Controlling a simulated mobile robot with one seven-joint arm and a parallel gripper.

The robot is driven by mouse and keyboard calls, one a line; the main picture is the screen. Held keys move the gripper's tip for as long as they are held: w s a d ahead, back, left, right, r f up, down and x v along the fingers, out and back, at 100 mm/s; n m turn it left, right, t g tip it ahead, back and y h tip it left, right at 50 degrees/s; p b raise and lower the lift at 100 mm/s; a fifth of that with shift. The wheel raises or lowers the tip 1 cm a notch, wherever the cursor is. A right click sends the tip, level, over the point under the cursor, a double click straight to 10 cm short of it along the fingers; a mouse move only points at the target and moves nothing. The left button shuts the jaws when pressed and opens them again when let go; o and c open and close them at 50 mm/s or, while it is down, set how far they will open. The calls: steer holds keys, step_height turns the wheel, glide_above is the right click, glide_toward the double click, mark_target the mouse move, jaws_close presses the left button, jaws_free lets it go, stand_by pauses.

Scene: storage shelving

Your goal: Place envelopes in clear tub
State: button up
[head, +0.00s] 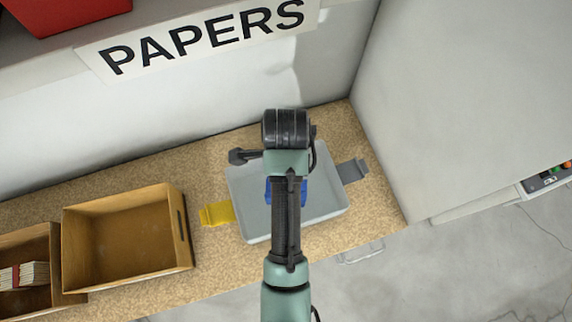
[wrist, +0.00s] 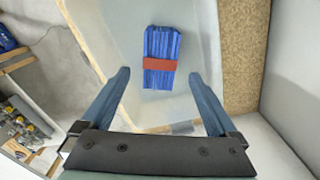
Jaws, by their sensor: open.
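The clear tub (head: 325,200) stands on the speckled shelf, with a yellow handle (head: 217,213) on its left and a grey handle (head: 353,171) on its right. In the wrist view its pale floor (wrist: 115,40) fills the middle. A blue bundle with an orange-red band (wrist: 160,45), which looks like envelopes, lies inside the tub. In the head view only a little blue (head: 269,190) of it shows beside my arm. My gripper (wrist: 158,76) is open and empty, its fingers spread at either side of the bundle's near end. Its fingers are hidden in the head view.
An empty wooden box (head: 125,275) stands left of the tub. Another wooden box (head: 40,245) at the far left holds a pale banded paper bundle (head: 25,276). A white wall panel (head: 470,80) rises at the right. A "PAPERS" label (head: 200,40) is above.

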steer(key=shift+r, duration=1.3)
